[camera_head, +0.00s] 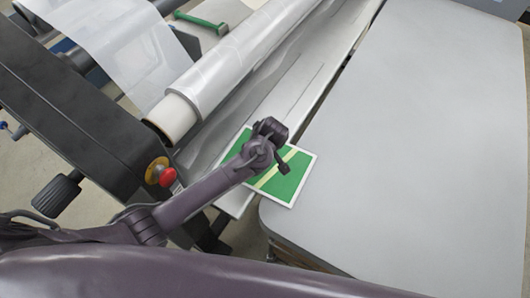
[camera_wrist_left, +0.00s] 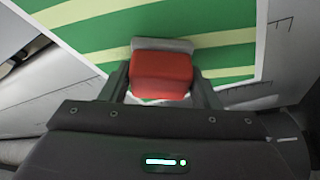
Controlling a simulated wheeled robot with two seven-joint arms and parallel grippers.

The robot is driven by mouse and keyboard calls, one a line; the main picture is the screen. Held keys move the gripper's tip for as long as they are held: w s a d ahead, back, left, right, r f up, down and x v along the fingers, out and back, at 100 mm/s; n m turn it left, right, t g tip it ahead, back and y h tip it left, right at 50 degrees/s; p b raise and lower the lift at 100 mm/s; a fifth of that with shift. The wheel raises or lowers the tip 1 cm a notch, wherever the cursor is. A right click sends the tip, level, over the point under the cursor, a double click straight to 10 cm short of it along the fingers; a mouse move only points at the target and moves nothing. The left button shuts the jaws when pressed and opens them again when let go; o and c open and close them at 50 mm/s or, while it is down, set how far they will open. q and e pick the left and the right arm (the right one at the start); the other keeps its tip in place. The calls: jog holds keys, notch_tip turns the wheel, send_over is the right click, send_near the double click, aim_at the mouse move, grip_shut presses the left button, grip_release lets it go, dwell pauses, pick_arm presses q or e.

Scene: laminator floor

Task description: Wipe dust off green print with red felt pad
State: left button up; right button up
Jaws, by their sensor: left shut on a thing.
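The green print (camera_head: 288,180) has a white border and pale yellow stripes. In the head view it lies across the gap between the machine's bed and the grey table, partly hidden by my left arm. My left gripper (camera_head: 278,158) is over the print. In the left wrist view the print (camera_wrist_left: 95,28) fills the upper part. There my left gripper (camera_wrist_left: 162,85) is shut on the red felt pad (camera_wrist_left: 162,70), which has a grey edge at its far side. The pad is over the print; I cannot tell whether it touches. I cannot make out dust. My right gripper is not in view.
A large grey table (camera_head: 420,130) spreads clear to the right. A roll of clear film (camera_head: 225,75) lies along the machine at the upper left. A red emergency button (camera_head: 167,177) and a black knob (camera_head: 57,194) stick out near my left arm. A green-handled thing (camera_head: 202,22) sits at the back.

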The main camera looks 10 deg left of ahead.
pick_arm(q)
jog(key=shift+w+a+f, duration=0.1)
jog(key=shift+w+a, duration=0.15)
jog(key=shift+a, duration=0.6)
jog(key=shift+w+a+f, duration=0.1)
jog(key=shift+w+a, duration=0.15)
jog(key=shift+a, duration=0.55)
jog(key=shift+r, duration=0.15)
jog(key=shift+r, duration=2.95)
notch_tip(320, 180, up, 3)
